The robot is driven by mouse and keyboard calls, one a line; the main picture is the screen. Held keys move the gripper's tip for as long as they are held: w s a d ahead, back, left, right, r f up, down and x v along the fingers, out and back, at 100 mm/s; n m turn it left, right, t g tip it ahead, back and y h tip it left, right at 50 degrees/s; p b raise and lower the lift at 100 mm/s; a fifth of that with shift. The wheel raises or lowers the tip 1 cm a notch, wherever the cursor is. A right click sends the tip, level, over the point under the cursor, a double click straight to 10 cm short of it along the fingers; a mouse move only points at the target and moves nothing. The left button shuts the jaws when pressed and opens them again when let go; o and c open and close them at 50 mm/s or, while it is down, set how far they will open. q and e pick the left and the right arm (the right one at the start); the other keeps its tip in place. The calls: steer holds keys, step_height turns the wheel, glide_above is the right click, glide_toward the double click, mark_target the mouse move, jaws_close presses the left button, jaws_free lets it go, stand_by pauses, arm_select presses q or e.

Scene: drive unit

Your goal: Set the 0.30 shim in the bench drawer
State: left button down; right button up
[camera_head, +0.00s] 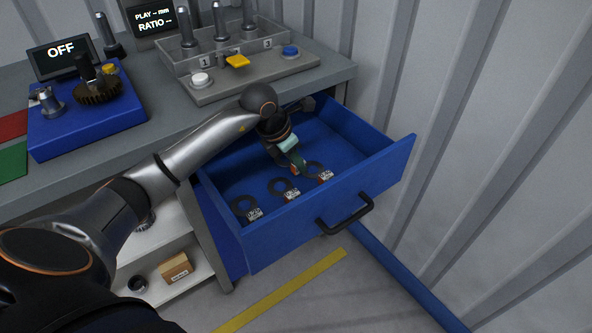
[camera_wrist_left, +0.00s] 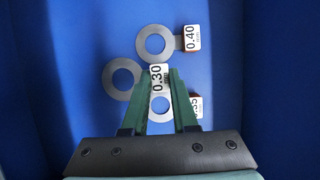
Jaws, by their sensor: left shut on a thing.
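The bench drawer (camera_head: 371,190) is blue and pulled open. My left gripper (camera_head: 299,167) reaches down into it. In the left wrist view my left gripper (camera_wrist_left: 165,78) is shut on the 0.30 tag of the 0.30 shim (camera_wrist_left: 110,77), whose grey ring sticks out to the left. The 0.40 shim (camera_wrist_left: 142,44) lies above it in that view. The 0.35 shim (camera_wrist_left: 160,116) shows between the fingers, lower down, partly covered. I cannot tell whether the held shim touches the drawer floor. The right gripper is not in view.
In the head view several tagged shims lie in a row along the drawer front, the leftmost one (camera_head: 243,204) nearest me. The drawer's back part is bare. The bench (camera_head: 185,122) carries a blue fixture (camera_head: 80,128) and a grey gauge station (camera_head: 265,82). A corrugated wall stands right.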

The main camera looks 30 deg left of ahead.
arm_select(q)
step_height(320, 180, down, 3)
steer(key=shift+r, duration=0.1)
steer(key=shift+f+b, duration=0.2)
steer(key=shift+b, duration=0.1)
steer(key=c, duration=0.7)
jaws_free()
